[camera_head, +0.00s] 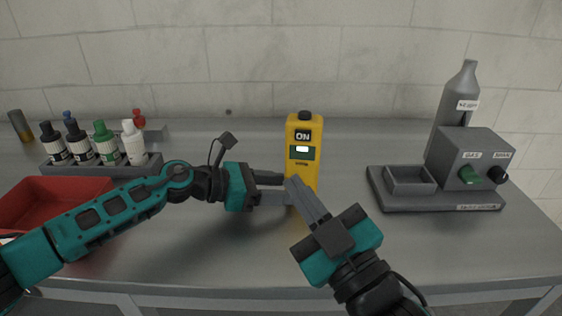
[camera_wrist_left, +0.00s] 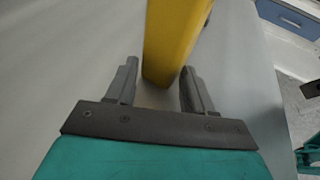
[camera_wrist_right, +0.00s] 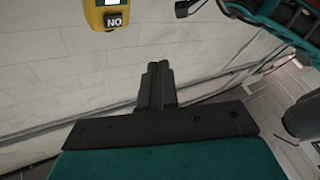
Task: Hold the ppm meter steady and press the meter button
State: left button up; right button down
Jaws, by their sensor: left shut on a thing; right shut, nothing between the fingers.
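The yellow ppm meter (camera_head: 303,132) stands upright on the steel bench, with a black knob on top, an "ON" label, and a small white lit screen in a green panel. My left gripper (camera_head: 286,187) comes from the left and is shut on the meter's lower part; the yellow body (camera_wrist_left: 172,40) rises between its fingers in the left wrist view. My right gripper (camera_head: 293,184) is shut and empty, its tips in front of the meter's lower front, covering part of it. In the right wrist view its closed fingers (camera_wrist_right: 157,85) point toward the wall, with the meter (camera_wrist_right: 107,14) at the top edge.
A rack (camera_head: 95,167) with several bottles and a red tray (camera_head: 85,190) are at the left. The bench between meter and washer is clear.

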jog(key=r, duration=0.1)
send_near(287, 126)
jog(key=shift+x, duration=2)
jog(key=shift+a, duration=0.2)
dwell(0.5)
jog(key=shift+w+d, duration=0.1)
jog(key=shift+w, duration=0.25)
dwell(0.4)
jog(key=shift+s, duration=0.55)
